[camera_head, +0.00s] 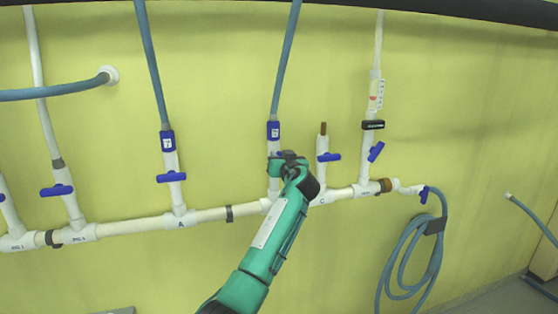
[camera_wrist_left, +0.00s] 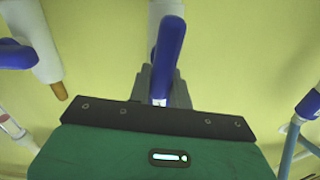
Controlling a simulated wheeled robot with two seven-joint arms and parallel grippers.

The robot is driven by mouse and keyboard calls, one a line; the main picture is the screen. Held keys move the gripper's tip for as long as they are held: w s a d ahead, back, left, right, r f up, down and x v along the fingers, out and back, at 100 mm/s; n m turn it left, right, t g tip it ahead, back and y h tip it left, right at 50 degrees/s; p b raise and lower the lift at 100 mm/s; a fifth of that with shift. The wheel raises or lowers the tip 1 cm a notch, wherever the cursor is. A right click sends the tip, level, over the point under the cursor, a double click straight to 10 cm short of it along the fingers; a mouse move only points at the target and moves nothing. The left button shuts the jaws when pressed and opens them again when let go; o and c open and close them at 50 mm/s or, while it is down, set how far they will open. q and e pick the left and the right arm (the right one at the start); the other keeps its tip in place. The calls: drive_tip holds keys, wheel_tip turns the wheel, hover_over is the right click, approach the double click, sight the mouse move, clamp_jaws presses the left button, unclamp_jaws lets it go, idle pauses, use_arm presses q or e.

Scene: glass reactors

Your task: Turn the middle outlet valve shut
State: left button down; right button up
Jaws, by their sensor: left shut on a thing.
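The middle outlet valve is on the white riser (camera_head: 273,184) between outlets A and C, under a blue hose fitting (camera_head: 273,131). My left gripper (camera_head: 284,158) is at this valve and covers most of its handle in the head view. In the left wrist view, the blue handle (camera_wrist_left: 170,45) runs down between the fingers (camera_wrist_left: 161,88), which are shut on it. It runs roughly along the white pipe (camera_wrist_left: 164,8) there. Its exact angle is hard to tell. My right gripper is not in view.
The blue handle at A (camera_head: 171,177) lies across its pipe. Right of my gripper, the handle at C (camera_head: 329,157) lies across its pipe, and another handle (camera_head: 376,152) is slanted. A coiled blue hose (camera_head: 402,260) hangs at the right. The wall below the manifold is mostly clear.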

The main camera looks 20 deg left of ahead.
use_arm(q)
drive_tip(key=m+b, duration=0.3)
drive_tip(key=shift+w+d+f, duration=0.2)
drive_tip(key=shift+d+f, duration=0.1)
drive_tip(key=shift+w+d+m+b, duration=0.1)
drive_tip(key=shift+m+b, duration=0.4)
drive_tip(key=shift+m, duration=0.5)
drive_tip(key=shift+w+d+f+m+b, duration=0.15)
drive_tip(key=shift+f+m, duration=0.15)
drive_tip(key=shift+m, duration=1.65)
drive_tip(key=shift+w+d+f+m+b, duration=0.1)
drive_tip(key=shift+d+f+m, duration=0.2)
drive_tip(key=shift+m, duration=1.6)
drive_tip(key=shift+w+d+f+m+b, duration=0.1)
drive_tip(key=shift+f+m, duration=0.25)
drive_tip(key=shift+m, duration=1.6)
drive_tip(key=c, duration=1.3)
unclamp_jaws()
drive_tip(key=shift+f, duration=0.1)
